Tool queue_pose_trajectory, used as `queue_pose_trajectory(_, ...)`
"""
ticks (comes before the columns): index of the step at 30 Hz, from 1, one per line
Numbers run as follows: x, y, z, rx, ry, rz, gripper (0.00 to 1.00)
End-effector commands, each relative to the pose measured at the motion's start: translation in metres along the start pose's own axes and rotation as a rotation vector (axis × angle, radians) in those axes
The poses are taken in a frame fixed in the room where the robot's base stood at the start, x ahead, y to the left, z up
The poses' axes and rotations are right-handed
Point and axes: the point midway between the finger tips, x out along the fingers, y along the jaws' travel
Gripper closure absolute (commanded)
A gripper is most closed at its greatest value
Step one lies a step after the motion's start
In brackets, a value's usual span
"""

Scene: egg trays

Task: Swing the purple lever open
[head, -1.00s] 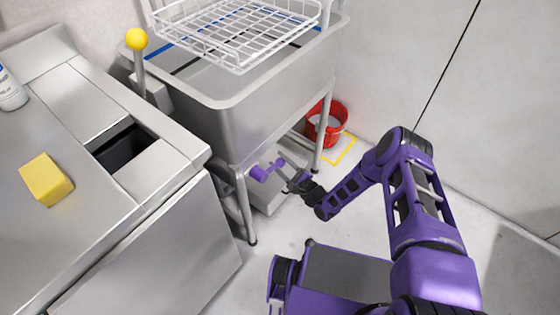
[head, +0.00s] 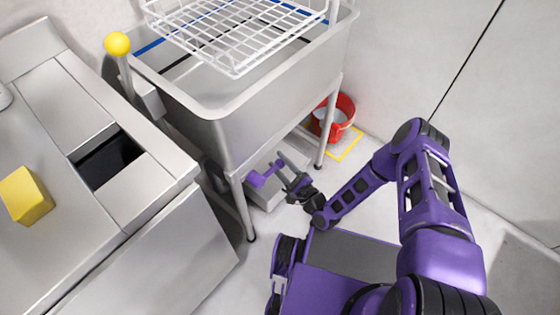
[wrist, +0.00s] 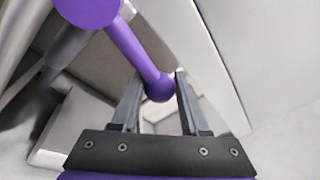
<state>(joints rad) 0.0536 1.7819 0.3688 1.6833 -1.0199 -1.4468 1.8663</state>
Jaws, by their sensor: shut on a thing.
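The purple lever (head: 257,180) sits low under the metal sink, in front of a grey box-like unit. It has a thick purple knob at one end and a thin rod running to a small ball. My gripper (head: 284,172) reaches it from the right, low beneath the sink. In the wrist view the lever's rod (wrist: 134,48) slants down from the thick end at upper left. Its ball end lies between the fingertips of my gripper (wrist: 159,78), which is shut on it. The lever's mounting is partly hidden.
The sink (head: 250,120) stands on thin legs with a white wire rack (head: 235,35) on top. A red bucket (head: 343,115) is on the floor behind. A metal counter (head: 75,225) with a yellow block (head: 25,195) is at left. Floor at right is open.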

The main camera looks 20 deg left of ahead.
Motion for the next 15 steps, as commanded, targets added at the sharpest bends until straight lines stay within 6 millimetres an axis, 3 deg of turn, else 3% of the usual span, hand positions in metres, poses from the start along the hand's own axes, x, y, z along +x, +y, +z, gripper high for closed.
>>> queue_pose_trajectory(1,0.0008,-0.0028,0.0021,0.003,-0.005,-0.007,1.0)
queue_pose_trajectory(2,0.0008,-0.0028,0.0022,0.003,-0.005,-0.008,0.52)
queue_pose_trajectory(6,0.0008,-0.0023,0.0021,0.003,-0.004,-0.006,0.27)
queue_pose_trajectory(15,-0.0003,-0.001,0.001,0.002,-0.002,-0.003,0.27)
